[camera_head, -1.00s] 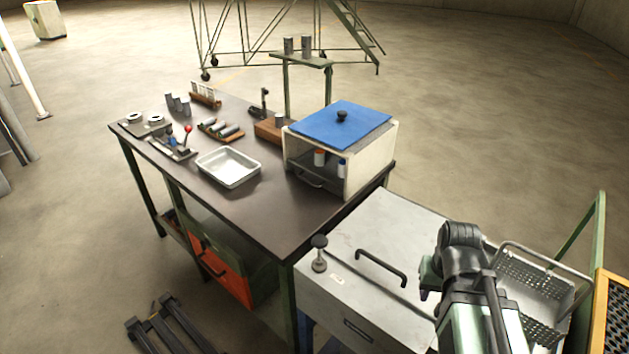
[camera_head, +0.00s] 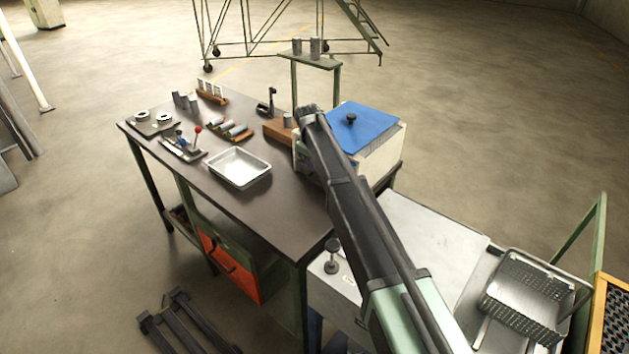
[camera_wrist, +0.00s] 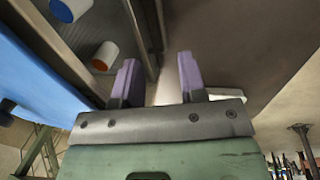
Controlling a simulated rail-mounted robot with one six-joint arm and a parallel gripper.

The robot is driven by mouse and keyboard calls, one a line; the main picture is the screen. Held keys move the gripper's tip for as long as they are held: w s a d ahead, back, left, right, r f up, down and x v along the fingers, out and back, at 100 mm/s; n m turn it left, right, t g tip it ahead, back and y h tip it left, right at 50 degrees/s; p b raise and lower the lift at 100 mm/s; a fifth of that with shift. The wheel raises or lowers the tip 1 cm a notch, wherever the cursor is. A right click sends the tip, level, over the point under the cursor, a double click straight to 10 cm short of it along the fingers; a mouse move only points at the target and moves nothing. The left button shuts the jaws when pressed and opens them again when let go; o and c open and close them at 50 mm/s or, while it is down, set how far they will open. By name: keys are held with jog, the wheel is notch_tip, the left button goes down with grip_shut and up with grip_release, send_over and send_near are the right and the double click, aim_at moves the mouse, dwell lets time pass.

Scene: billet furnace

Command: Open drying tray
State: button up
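The white box (camera_head: 378,165) with a blue lid (camera_head: 358,127) stands at the right end of the dark workbench. Its open front is mostly hidden behind my arm in the head view. In the wrist view, a blue-ended white vial (camera_wrist: 69,8) and an orange-ended one (camera_wrist: 102,58) lie on a grey ribbed surface, which looks like the tray inside the box. A dark rail (camera_wrist: 147,40) runs along this surface's edge. My gripper (camera_wrist: 157,70) has its two purple fingers apart beside that rail, with nothing seen held. Whether a finger touches the rail cannot be told.
A shallow metal pan (camera_head: 240,167) lies on the bench, left of my arm. Behind it are a vial rack (camera_head: 212,92) and a red-knobbed lever (camera_head: 196,133). A grey lidded unit (camera_head: 440,235) and wire basket (camera_head: 525,300) are at the right.

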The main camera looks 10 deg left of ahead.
aim_at(320, 184)
jog(key=f+b, duration=0.3)
jog(key=w+f+b, duration=0.1)
jog(key=f+b, duration=0.2)
jog(key=f, duration=0.1)
jog(key=d+f+b, duration=0.1)
jog(key=f+b, duration=0.2)
jog(key=b, duration=0.1)
jog(key=shift+w+f, duration=0.4)
jog(key=shift+r, duration=0.15)
jog(key=shift+d, duration=0.1)
grip_shut()
